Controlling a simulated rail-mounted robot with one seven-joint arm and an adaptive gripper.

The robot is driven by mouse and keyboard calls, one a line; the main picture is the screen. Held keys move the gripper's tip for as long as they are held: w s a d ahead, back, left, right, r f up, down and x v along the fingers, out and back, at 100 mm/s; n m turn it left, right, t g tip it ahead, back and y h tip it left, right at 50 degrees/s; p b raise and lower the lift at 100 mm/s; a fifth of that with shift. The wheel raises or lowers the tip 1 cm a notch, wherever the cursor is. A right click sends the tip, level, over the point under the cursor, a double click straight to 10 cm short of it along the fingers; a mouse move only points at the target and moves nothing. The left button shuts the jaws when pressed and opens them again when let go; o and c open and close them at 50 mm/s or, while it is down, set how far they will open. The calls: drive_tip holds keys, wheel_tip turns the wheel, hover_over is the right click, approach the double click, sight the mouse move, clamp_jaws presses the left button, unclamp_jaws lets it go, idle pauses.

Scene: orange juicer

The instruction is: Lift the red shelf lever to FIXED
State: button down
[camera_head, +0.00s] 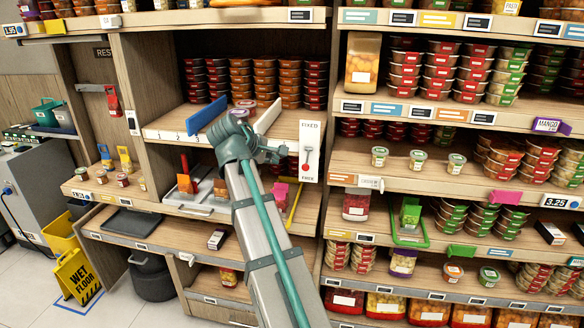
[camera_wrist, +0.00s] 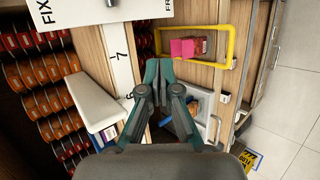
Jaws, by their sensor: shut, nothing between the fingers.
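The white lever panel (camera_head: 312,137) stands on the shelf upright, with FIXED at its top and FREE at its bottom. Its red lever knob (camera_head: 306,167) sits in the lower half, nearer FREE. My gripper (camera_head: 284,152) is just left of the panel, with its fingers towards it. In the wrist view the gripper (camera_wrist: 158,70) is shut and empty, and the panel (camera_wrist: 75,12) is cut off by the top edge. The red knob does not show there. I cannot tell in the head view whether the fingertips touch the lever.
A blue divider (camera_head: 203,115) and a white divider (camera_head: 268,116) stick out near my wrist. A yellow frame (camera_head: 294,203) with a pink item (camera_head: 280,192) is below the panel. Stacked tubs (camera_head: 264,82) fill the shelf behind. A wet floor sign (camera_head: 77,276) stands at lower left.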

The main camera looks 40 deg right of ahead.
sight(307, 159)
drive_tip(key=shift+s+n, duration=0.1)
drive_tip(key=shift+n, duration=0.2)
drive_tip(key=d+f+p, duration=0.3)
drive_tip(key=d+f, duration=0.2)
drive_tip(key=d, duration=0.3)
drive_tip(key=shift+s+p, duration=0.3)
drive_tip(key=shift+s, duration=0.15)
drive_tip(key=shift+d+r+y+p, duration=0.1)
drive_tip(key=shift+r+y+p, duration=0.2)
drive_tip(key=shift+p, duration=0.15)
